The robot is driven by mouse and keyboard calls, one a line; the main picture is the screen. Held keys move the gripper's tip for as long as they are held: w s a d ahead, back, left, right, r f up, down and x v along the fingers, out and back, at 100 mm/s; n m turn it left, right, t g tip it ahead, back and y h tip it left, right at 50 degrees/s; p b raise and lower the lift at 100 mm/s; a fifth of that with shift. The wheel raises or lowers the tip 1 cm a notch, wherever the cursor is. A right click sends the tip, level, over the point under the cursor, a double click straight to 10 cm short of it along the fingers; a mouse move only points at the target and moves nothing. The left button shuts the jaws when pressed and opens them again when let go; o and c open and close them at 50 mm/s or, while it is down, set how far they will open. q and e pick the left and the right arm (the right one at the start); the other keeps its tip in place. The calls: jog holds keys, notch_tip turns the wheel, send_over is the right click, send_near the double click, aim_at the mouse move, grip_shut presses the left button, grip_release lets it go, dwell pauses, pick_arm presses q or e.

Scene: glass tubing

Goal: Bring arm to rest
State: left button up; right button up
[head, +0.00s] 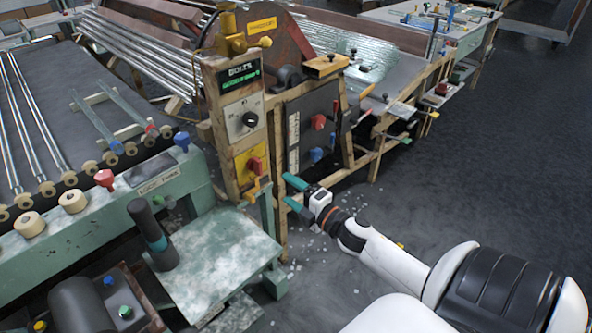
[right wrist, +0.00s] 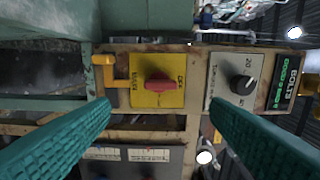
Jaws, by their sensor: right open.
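My right gripper (head: 291,193) has teal fingers spread apart with nothing between them. In the head view it hangs in front of the control post, right of the yellow switch panel. In the right wrist view its two fingers (right wrist: 160,130) frame the yellow panel (right wrist: 157,81) with a red knob (right wrist: 158,86), and the view is turned sideways. The right white arm (head: 395,262) reaches in from the lower right. I cannot tell whether the fingers touch the post. My left gripper does not show.
The post carries a white dial plate (head: 244,118) and a "BOLTS" sign (head: 240,72). A yellow lever (head: 252,190) sticks out beside the panel. A green bench (head: 215,262) stands at the left front, with glass tubes on a table behind. The dark floor (head: 480,165) at right is open.

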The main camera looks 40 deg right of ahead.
jog(key=shift+s, duration=0.65)
jog(key=s+a+f+m+g+h+p, duration=0.1)
jog(key=s+f+m+g, duration=0.3)
jog(key=f, duration=0.7)
jog(key=s+f+m+g+h+p, duration=0.1)
jog(key=s+f+m+g, duration=0.3)
jog(key=f, duration=0.6)
jog(key=s+a+f+m+g+h+p, duration=0.1)
jog(key=s+f+m, duration=0.2)
jog(key=s+f, duration=0.55)
jog(key=s+a+f+m+g, duration=0.2)
jog(key=s+a+f, duration=0.2)
jog(key=s, duration=0.3)
jog(key=s+a+f+m+g+y+p, duration=0.1)
jog(key=s+a+f+g, duration=0.2)
jog(key=s+f, duration=0.4)
jog(key=s+a+f+m+g, duration=0.2)
jog(key=s+a+f, duration=0.3)
jog(key=s, duration=0.4)
jog(key=shift+s+a+f+m+g, duration=0.15)
jog(key=shift+a+f+m+g, duration=0.15)
jog(key=shift+a+g, duration=0.15)
